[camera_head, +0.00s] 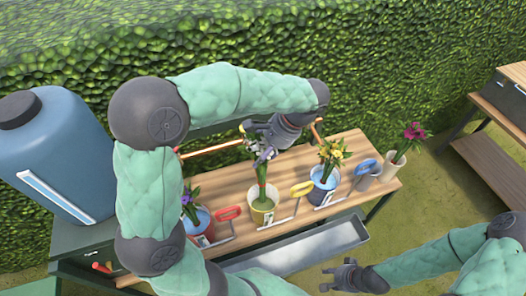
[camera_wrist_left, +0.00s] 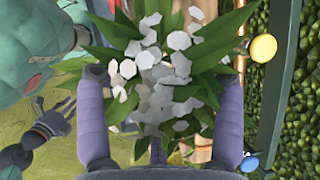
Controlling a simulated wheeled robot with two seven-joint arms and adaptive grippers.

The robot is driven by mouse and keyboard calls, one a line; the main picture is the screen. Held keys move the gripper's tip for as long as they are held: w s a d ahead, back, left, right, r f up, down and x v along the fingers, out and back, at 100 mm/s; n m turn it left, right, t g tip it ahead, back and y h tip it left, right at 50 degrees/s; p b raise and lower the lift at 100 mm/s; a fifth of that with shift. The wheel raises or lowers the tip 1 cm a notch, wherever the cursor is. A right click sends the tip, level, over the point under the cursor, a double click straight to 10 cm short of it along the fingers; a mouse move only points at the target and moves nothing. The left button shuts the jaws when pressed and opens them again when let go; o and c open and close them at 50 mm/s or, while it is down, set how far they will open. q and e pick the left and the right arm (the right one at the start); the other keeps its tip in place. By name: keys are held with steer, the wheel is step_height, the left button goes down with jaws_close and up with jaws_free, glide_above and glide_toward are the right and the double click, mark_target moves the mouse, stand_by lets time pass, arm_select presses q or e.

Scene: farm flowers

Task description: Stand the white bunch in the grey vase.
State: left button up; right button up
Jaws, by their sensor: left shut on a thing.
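My left gripper (camera_head: 262,152) is shut on the white bunch (camera_head: 261,172), just under its flower heads. In the left wrist view, white blossoms and green leaves of the white bunch (camera_wrist_left: 155,75) fill the space between the fingers. My right gripper (camera_head: 336,277) is open and empty, low in front of the bench.
A vase with purple flowers (camera_head: 202,222) stands left, a blue vase with yellow flowers (camera_head: 322,178) right of centre, and a cream vase with magenta flowers (camera_head: 393,166) at the right end. Red (camera_head: 229,212), yellow (camera_head: 301,188) and blue (camera_head: 368,166) handles stand between them. A hedge is behind.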

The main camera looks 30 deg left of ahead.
mark_target(259, 143)
arm_select(q)
step_height(259, 143, up, 6)
steer(key=p, duration=0.5)
steer(key=shift+r, duration=0.25)
steer(key=shift+f, duration=0.1)
